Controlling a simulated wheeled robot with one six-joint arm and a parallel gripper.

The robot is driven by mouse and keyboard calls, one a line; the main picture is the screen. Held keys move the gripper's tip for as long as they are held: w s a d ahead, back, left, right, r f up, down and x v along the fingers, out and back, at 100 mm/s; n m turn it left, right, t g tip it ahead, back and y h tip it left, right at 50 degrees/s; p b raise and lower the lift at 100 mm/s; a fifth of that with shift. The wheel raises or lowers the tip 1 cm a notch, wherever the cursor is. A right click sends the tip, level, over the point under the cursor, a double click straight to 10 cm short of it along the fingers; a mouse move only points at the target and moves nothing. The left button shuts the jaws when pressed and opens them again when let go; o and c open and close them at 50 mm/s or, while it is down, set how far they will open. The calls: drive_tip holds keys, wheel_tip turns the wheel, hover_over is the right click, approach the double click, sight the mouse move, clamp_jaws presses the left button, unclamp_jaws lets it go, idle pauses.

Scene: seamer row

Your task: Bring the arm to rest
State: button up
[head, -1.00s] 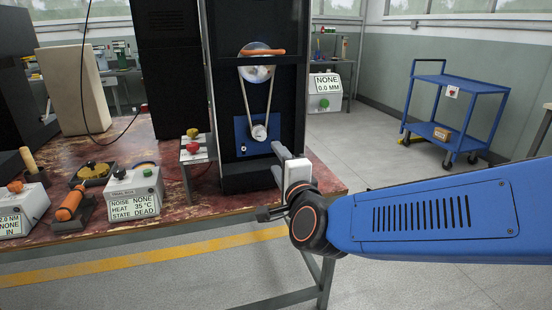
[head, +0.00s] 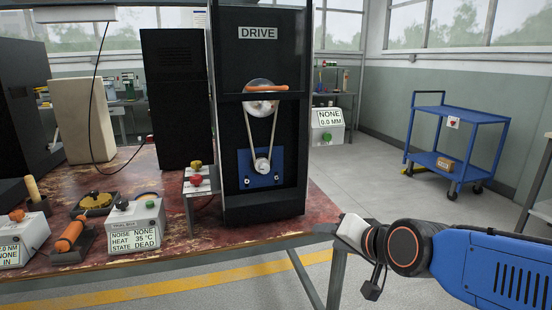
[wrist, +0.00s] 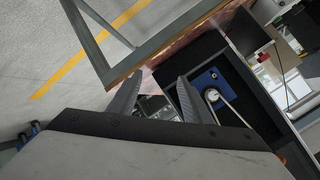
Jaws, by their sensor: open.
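My gripper (wrist: 155,100) shows in the wrist view with its two grey fingers apart and nothing between them. In the head view my blue arm comes in from the right, and its white and black wrist end is at the right corner of the red-brown table (head: 125,180). The fingers are mostly hidden behind the wrist there. The black drive frame (head: 229,120), labelled DRIVE, stands on the table left of my wrist, apart from it.
A status box (head: 136,222) reads NOISE NONE, HEAT 35 °C, STATE DEAD. A button post (head: 196,185), a yellow part (head: 96,201) and an orange-handled tool (head: 72,235) stand on the table. A blue cart (head: 455,112) is at the back right. Floor between cart and table is clear.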

drive_tip(key=s+d+f+n+g+h, duration=0.2)
drive_tip(key=s+d+f+g, duration=0.1)
drive_tip(key=s+d, duration=0.5)
drive_tip(key=s+d+f+n+g+h, duration=0.2)
drive_tip(key=s+d+f+g, duration=0.1)
drive_tip(key=s+d, duration=0.4)
drive_tip(key=shift+s+d+f+n+h, duration=0.3)
drive_tip(key=shift+s+d+f+h, duration=0.1)
drive_tip(key=shift+s+f, duration=0.45)
drive_tip(key=shift+r, duration=0.1)
drive_tip(key=shift+c, duration=0.7)
idle(0.9)
